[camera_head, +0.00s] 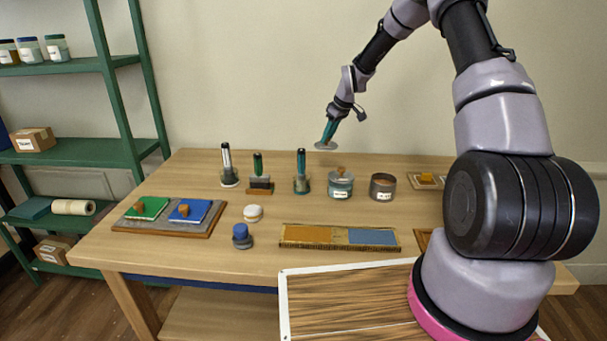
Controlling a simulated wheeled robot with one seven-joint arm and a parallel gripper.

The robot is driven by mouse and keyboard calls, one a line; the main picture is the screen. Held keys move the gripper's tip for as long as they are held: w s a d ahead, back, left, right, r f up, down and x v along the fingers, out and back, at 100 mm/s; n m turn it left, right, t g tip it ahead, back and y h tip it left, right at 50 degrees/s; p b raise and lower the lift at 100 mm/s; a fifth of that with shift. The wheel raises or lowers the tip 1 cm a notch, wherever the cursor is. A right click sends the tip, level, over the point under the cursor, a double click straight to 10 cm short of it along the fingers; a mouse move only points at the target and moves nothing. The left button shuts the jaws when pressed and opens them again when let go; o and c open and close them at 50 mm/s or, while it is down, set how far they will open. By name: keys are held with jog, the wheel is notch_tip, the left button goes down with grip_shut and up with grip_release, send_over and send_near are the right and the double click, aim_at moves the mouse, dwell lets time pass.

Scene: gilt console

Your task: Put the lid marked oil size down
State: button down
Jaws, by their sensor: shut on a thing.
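My gripper (328,138) is at the end of the reaching arm, above the back part of the table. It is shut on a flat round grey lid (325,146), held roughly level in the air, apart from the table. Any marking on the lid is too small to read. Below and to its right stands a teal glass jar (340,190) with a white label and a brown knob on top. To the right of that is a grey metal pot (383,193) with a white label and an open-looking top. The label words are not legible.
Upright tools in holders (229,178) stand to the left of the jar. A grey tray (165,227) bears green and blue pads. A blue-topped pot (242,240), a white round piece (253,213) and an orange-and-blue panel (340,238) lie nearer. Bare wooden table (300,215) shows between them.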

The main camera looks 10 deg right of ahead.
jog(key=shift+w+a+f, duration=0.45)
jog(key=shift+a+f, duration=0.05)
jog(key=shift+a, duration=0.3)
jog(key=f, duration=0.5)
jog(key=shift+w+a+f, duration=0.1)
jog(key=shift+a+f, duration=0.1)
jog(key=shift+d+f, duration=0.1)
jog(key=shift+f, duration=1.95)
jog(key=c, duration=0.6)
grip_release()
jog(key=shift+f, duration=0.15)
